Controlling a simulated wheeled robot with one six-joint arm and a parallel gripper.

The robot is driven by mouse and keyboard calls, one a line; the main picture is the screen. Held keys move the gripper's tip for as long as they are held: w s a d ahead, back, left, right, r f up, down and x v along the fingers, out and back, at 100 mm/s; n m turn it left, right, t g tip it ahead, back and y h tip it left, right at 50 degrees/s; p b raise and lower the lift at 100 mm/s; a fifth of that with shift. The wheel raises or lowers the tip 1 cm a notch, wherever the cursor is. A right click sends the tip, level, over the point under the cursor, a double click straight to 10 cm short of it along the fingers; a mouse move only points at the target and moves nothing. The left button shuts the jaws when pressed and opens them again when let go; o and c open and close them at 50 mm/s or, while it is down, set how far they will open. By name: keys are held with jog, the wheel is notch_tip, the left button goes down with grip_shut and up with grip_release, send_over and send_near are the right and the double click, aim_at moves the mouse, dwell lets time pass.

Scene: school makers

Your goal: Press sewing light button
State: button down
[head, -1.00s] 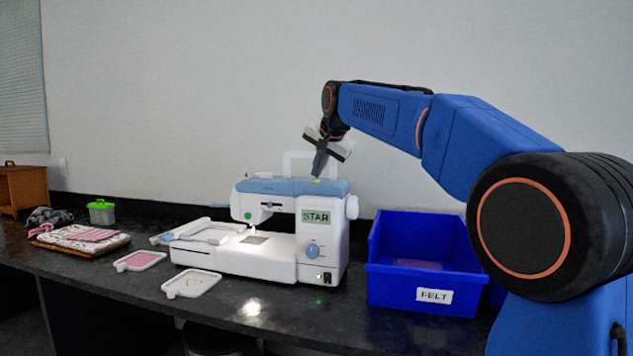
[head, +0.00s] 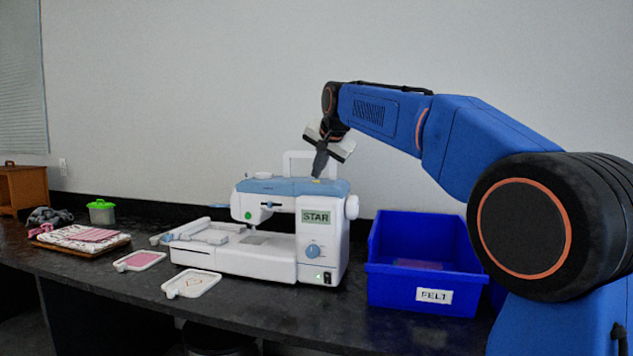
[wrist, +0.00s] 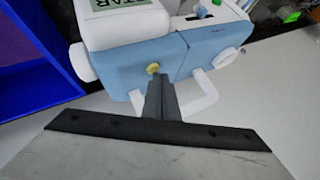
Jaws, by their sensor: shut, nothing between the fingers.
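The sewing machine (head: 270,254), white with a light blue top and a screen reading STAR, stands on the dark counter. My gripper (head: 318,174) is shut and empty, pointing down with its tips at the machine's blue top. A small yellow button (wrist: 153,68) sits on that top right at my fingertips (wrist: 155,78) in the wrist view. The fingertips look to touch or nearly touch it; I cannot tell exactly. The machine's work area is unlit now. A green button (head: 248,215) is on its front, and a small green lamp shows low on its right side.
A blue bin (head: 416,270) labelled FELT stands right of the machine. Two embroidery hoops (head: 191,284) lie in front and to the left. A tray with folded cloth (head: 84,238) and a green-lidded container (head: 101,212) are farther left. The machine's carry handle (head: 294,157) rises behind my gripper.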

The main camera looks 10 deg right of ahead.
jog(key=shift+r, duration=0.4)
jog(key=shift+r, duration=3)
jog(key=s+d+f+n+g, duration=0.2)
jog(key=s+d+f+n, duration=0.1)
jog(key=s+f, duration=1.9)
jog(key=s+d+f+n+g+h, duration=0.1)
jog(key=s+d+f+n, duration=0.3)
jog(key=s+f, duration=1.9)
jog(key=s+g, duration=0.1)
jog(key=s, duration=0.3)
jog(key=shift+s+n, duration=0.4)
jog(key=shift+w+r, duration=0.1)
jog(key=shift+r, duration=0.05)
